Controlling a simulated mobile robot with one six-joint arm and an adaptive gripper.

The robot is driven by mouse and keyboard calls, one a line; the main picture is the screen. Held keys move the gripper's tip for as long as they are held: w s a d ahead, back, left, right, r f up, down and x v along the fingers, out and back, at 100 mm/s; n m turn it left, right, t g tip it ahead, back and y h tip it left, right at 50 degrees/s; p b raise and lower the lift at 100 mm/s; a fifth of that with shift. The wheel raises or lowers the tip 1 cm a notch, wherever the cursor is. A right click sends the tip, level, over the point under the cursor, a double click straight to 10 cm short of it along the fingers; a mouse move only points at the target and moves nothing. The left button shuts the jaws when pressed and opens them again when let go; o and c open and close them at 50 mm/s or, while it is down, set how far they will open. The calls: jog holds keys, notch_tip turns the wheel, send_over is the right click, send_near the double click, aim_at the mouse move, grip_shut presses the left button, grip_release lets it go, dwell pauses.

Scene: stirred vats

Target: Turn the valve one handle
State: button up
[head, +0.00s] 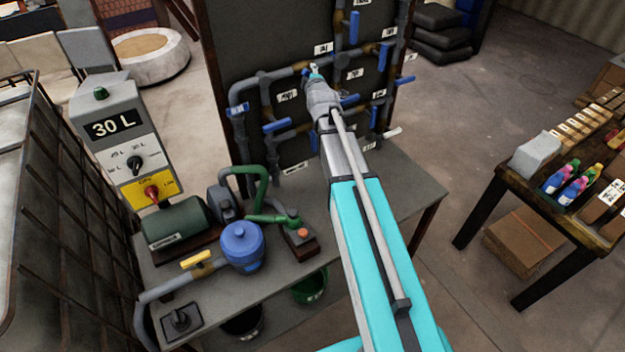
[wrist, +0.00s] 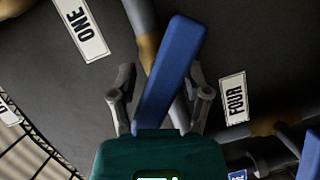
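A blue valve handle (wrist: 172,70) stands between the two fingers of my gripper (wrist: 163,97) in the wrist view. The fingers are apart, with a narrow gap showing on each side of the handle. A white label reading ONE (wrist: 80,30) is on the board to its upper left, and a label reading FOUR (wrist: 234,98) is to its right. I cannot tell from these alone which label belongs to this handle. In the head view my gripper (head: 315,72) is at the pipe board (head: 285,30), and hides the handle there.
Other blue handles, such as an upper one (head: 354,28) and a lower-left one (head: 276,126), stick out around my gripper. A dark table (head: 500,190) stands right.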

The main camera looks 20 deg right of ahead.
jog(key=shift+n+t+b, duration=0.3)
jog(key=shift+n, duration=0.2)
jog(key=s+a+r+p, duration=0.1)
jog(key=s+a, duration=0.1)
jog(key=s, duration=1.2)
jog(key=s+a+f+m+g+b, duration=0.1)
jog(key=s+f+m+g+b, duration=0.1)
jog(key=f, duration=0.6)
jog(key=s+a+f+m+g+b, duration=0.2)
jog(key=s+f+m+g+b, duration=0.1)
jog(key=f, duration=0.4)
jog(key=s+a+f+m+g+y+b, duration=0.1)
jog(key=s+f+m+g+b, duration=0.2)
jog(key=f, duration=0.5)
jog(key=shift+a+f+m+g+b, duration=0.3)
jog(key=shift+m+g+b, duration=0.2)
jog(key=shift+g+b, duration=0.5)
jog(key=shift+s+f, duration=0.1)
